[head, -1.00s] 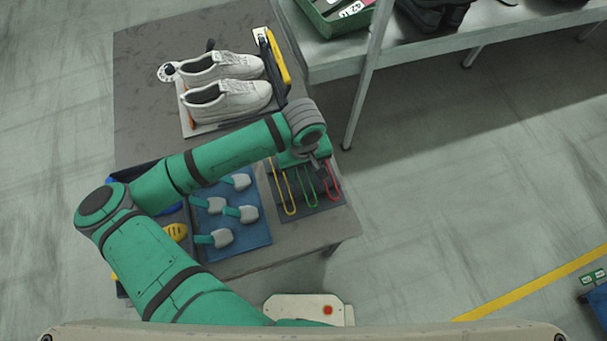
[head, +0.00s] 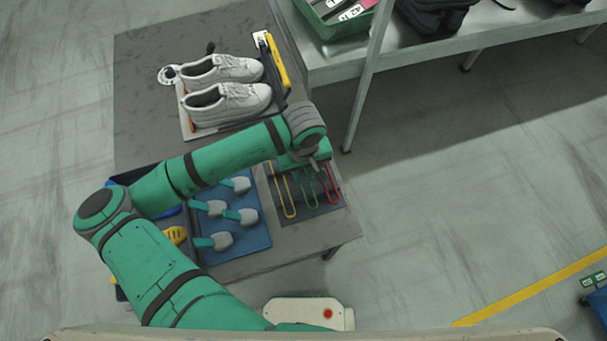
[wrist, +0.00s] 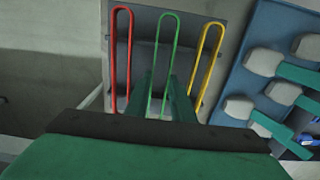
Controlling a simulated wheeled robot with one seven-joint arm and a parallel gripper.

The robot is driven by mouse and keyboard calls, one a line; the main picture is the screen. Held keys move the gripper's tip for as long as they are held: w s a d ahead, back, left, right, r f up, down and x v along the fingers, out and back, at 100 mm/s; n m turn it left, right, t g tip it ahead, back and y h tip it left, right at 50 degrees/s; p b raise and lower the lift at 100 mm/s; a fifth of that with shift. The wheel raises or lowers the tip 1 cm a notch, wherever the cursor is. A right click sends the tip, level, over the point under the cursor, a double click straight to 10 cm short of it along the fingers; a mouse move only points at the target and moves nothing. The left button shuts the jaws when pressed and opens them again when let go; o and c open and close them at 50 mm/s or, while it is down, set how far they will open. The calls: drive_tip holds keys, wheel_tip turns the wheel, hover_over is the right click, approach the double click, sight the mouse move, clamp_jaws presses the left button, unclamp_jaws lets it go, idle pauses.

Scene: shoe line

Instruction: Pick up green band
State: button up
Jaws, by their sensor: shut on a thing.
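The green band (head: 307,193) is a long narrow loop on a dark mat (head: 326,212) at the right end of the table. It lies between the yellow band (head: 286,195) and the red band (head: 331,183). In the wrist view the green band (wrist: 166,50) runs down between the two fingers of my gripper (wrist: 168,88), which is shut on it. The band's near end is hidden behind the gripper body. In the head view my gripper (head: 312,166) is over the upper part of the bands, its fingertips mostly hidden.
A blue mat (head: 248,236) with several grey-headed brushes lies left of the bands. White shoes (head: 228,103) stand on a board farther back, beside a yellow-handled tool (head: 277,60). A shelf (head: 330,60) stands at the back right.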

drive_tip(key=shift+r, duration=0.45)
drive_tip(key=s+a+r, duration=0.4)
drive_tip(key=a+r, duration=0.7)
drive_tip(key=a, duration=0.2)
drive_tip(key=shift+a+r, duration=0.2)
drive_tip(key=shift+s, duration=0.2)
